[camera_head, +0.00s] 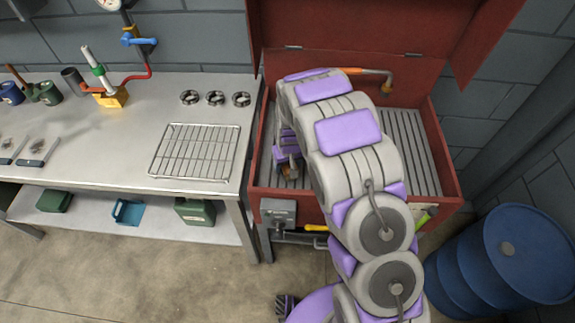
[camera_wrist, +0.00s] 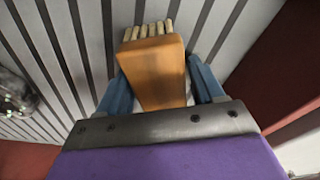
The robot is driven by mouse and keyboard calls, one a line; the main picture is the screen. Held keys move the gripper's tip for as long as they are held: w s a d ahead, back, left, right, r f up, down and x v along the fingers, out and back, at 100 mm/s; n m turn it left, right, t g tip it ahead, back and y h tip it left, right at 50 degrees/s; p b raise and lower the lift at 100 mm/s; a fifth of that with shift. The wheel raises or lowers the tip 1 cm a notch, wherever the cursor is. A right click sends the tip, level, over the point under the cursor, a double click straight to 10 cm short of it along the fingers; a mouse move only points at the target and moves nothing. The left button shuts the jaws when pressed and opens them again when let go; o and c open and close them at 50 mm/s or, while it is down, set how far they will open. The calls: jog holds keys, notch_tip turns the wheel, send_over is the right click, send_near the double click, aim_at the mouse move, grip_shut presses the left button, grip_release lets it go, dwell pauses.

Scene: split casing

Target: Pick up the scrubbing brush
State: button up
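The scrubbing brush (camera_wrist: 155,70) shows in the wrist view as an orange-brown block with a row of pale bristle tufts at its far end. It lies between the two blue fingers of my gripper (camera_wrist: 158,80), with one finger close along each side. Whether the fingers press on it or only stand around it is not clear. In the head view, my gripper (camera_head: 287,155) is low inside the red parts washer, at its left side, and a small bit of the brush (camera_head: 292,167) shows by it. My arm hides much of the basin.
The red washer (camera_head: 262,180) has a slatted floor (camera_head: 412,150), an open lid and an orange spout (camera_head: 365,72). Its walls stand close around my gripper. A workbench with a wire rack (camera_head: 195,152) and several black rings is to the left. A blue drum (camera_head: 525,255) stands at right.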

jog(key=c, duration=0.9)
notch_tip(320, 180, up, 11)
jog(key=shift+f+p, duration=0.2)
jog(key=shift+p, duration=0.9)
jog(key=o, duration=0.7)
jog(key=c, duration=0.4)
jog(key=shift+d, duration=0.1)
